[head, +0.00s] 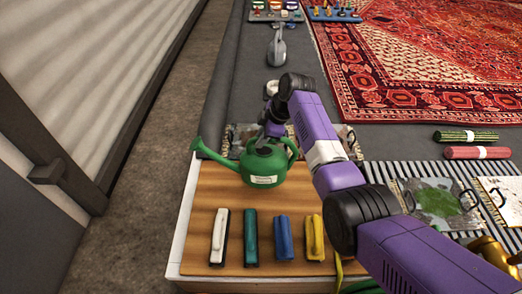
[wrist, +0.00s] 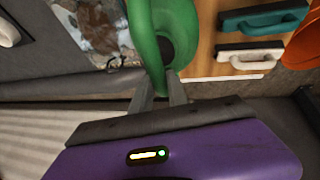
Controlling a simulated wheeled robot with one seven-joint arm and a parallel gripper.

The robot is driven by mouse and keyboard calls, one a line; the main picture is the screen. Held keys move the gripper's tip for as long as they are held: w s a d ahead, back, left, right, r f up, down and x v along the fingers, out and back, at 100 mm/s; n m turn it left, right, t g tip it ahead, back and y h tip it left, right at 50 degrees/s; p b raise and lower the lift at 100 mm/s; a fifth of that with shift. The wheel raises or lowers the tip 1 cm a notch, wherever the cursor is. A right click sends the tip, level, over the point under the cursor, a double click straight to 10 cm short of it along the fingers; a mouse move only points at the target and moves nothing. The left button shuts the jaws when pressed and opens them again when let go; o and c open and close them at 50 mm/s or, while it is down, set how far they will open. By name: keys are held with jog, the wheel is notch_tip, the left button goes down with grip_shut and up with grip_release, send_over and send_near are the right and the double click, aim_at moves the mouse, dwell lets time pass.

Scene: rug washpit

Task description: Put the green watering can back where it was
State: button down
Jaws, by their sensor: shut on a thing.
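The green watering can (head: 263,168) is upright, with its spout to the left and a white label on its front. It shows over the back part of a wooden-topped bench (head: 200,235); I cannot tell whether its base touches the wood. My gripper (head: 270,135) is at the top of the can, partly hidden behind the arm and can. In the wrist view my gripper (wrist: 160,92) has its fingers shut on the green can (wrist: 180,25), of which only a part shows.
White (head: 220,235), green (head: 251,237), blue (head: 283,238) and yellow (head: 314,237) brushes stand in a row on the bench front. Patterned mats (head: 240,135) lie behind the bench. A red rug (head: 420,60) covers the far right. An orange thing (wrist: 304,45) shows in the wrist view.

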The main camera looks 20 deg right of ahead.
aim_at(259, 150)
jog(key=shift+w+f+b, duration=0.15)
jog(key=shift+f+b, duration=0.6)
jog(key=shift+f, duration=1.6)
jog(key=c, duration=1.3)
grip_release()
jog(key=shift+f, duration=0.1)
jog(key=p+v, duration=0.4)
jog(key=v, duration=0.8)
